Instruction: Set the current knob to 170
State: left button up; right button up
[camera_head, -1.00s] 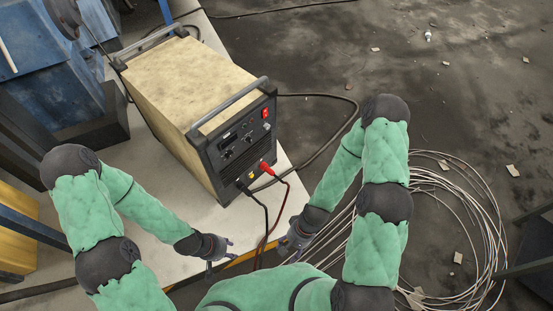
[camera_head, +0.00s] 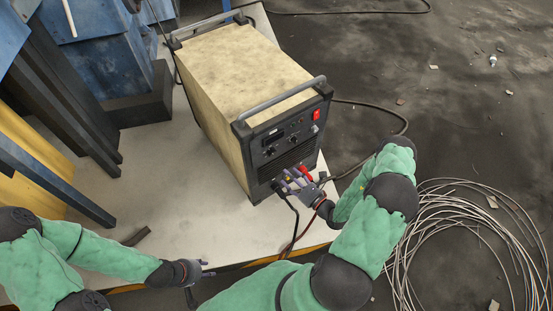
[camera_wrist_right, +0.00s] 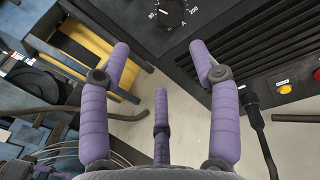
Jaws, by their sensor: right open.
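The welding machine (camera_head: 232,75) has a tan case and a dark front panel. Two small dark knobs show on the panel, one of them the lower-left knob (camera_head: 271,152); their settings are too small to read here. In the right wrist view a black knob (camera_wrist_right: 171,13) sits at the top edge, with a dial marked 80, 200 and A; its pointer is unclear. My right gripper (camera_head: 291,183) is open and empty, its three purple fingers (camera_wrist_right: 160,85) spread below the knob and apart from it. My left gripper (camera_head: 197,280) is open and empty, low and left of the machine.
A red plug (camera_head: 306,172) and cables are at the panel's lower edge, close to my right gripper. A red switch (camera_head: 316,114) is at the panel's upper right. Coiled wires (camera_head: 440,235) lie on the floor at right. Blue machinery (camera_head: 95,50) stands at left.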

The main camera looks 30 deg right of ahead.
aim_at(274, 154)
jog(key=shift+m+h, duration=0.4)
jog(key=shift+h, duration=0.1)
jog(key=w+b, duration=0.2)
jog(key=w, duration=0.8)
jog(key=shift+w, duration=0.3)
jog(key=c, duration=1.1)
